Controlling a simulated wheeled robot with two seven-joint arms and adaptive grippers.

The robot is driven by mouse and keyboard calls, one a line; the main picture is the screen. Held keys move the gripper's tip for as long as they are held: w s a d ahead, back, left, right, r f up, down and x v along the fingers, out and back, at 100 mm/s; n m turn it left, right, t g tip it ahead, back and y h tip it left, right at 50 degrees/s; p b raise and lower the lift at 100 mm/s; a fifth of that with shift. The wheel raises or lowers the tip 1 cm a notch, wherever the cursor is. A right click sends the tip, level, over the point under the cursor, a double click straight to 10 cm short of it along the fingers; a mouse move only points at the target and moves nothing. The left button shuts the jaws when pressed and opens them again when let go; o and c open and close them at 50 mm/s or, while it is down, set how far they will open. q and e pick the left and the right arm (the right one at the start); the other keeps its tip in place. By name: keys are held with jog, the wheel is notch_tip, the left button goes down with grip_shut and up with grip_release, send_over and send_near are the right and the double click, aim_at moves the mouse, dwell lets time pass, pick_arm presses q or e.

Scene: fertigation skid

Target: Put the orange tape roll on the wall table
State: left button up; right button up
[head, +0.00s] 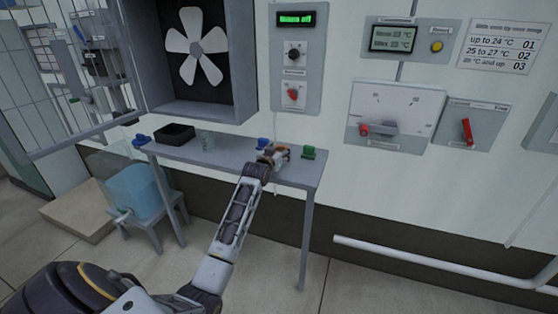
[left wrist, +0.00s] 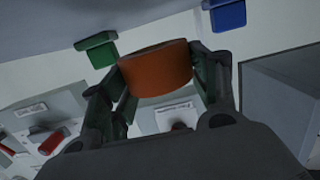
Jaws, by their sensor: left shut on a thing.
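The orange tape roll (left wrist: 156,69) is between the fingers of my left gripper (left wrist: 160,88) in the left wrist view. The gripper is shut on it. In the head view my left gripper (head: 273,156) is at the right part of the grey wall table (head: 228,158), between a blue object and a green object. The roll is mostly hidden there by the gripper. I cannot tell whether the roll touches the tabletop. My right gripper is not in view.
On the table stand a green object (head: 308,153), a blue object (head: 263,143), a clear cup (head: 207,140), a black tray (head: 175,134) and another blue object (head: 141,140). A fan (head: 197,47) and control panels are on the wall above.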

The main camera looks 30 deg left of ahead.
pick_arm(q)
jog(key=shift+f+b, duration=0.4)
jog(key=shift+f, duration=1.5)
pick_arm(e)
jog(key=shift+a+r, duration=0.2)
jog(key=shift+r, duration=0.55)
pick_arm(q)
jog(key=o, duration=1)
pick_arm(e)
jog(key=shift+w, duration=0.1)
pick_arm(q)
jog(key=shift+s, duration=0.15)
